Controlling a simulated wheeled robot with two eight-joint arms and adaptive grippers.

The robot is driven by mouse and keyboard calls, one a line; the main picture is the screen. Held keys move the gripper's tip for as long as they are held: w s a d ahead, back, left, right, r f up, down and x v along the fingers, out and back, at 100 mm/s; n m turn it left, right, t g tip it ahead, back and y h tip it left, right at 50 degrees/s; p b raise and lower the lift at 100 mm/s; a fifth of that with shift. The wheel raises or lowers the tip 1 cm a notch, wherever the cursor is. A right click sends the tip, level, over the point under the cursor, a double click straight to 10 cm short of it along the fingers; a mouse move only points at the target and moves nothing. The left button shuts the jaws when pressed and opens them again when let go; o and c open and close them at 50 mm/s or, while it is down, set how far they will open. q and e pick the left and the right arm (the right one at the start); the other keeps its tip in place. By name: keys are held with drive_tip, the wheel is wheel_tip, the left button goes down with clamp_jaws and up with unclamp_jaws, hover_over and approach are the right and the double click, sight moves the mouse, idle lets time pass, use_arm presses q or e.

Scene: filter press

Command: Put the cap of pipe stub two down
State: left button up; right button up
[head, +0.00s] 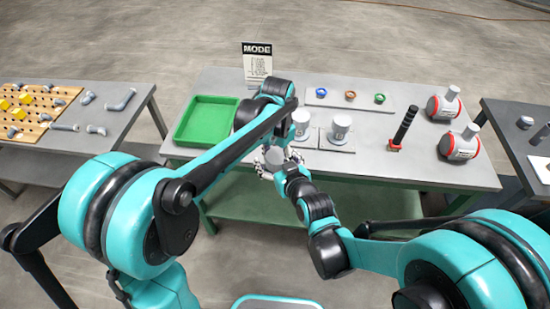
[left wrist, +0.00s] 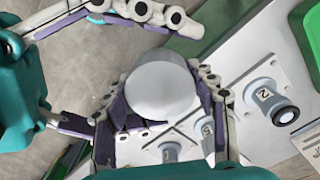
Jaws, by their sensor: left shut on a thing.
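My left gripper (left wrist: 160,105) is shut on a pale round cap (left wrist: 162,85), which sits between its fingers. The cap also shows in the head view (head: 275,157), in front of the table's near edge. Pipe stub two (left wrist: 264,94), grey with a dark round end and the label 2, stands apart from the cap in the left wrist view. Its end is uncovered. I cannot tell it apart in the head view, where my left arm covers part of the table. My right gripper (left wrist: 115,65) has its fingers spread, close beside the cap.
Other labelled pipe stubs (head: 340,128) stand mid-table. A green tray (head: 207,121) lies at left. A panel with coloured rings (head: 350,96), a black-handled tool (head: 403,128) and red-and-white vessels (head: 462,142) stand to the right. Side tables flank this one.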

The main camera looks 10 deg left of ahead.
drive_tip(key=c, duration=0.9)
use_arm(q)
drive_tip(key=o, duration=0.9)
drive_tip(key=shift+d, duration=0.1)
use_arm(e)
drive_tip(key=shift+a, duration=0.1)
drive_tip(key=shift+c, duration=0.2)
use_arm(q)
drive_tip(key=shift+o, duration=1.3)
drive_tip(key=shift+d+r, duration=0.1)
use_arm(e)
drive_tip(key=shift+s, duration=0.1)
drive_tip(key=shift+c, duration=0.4)
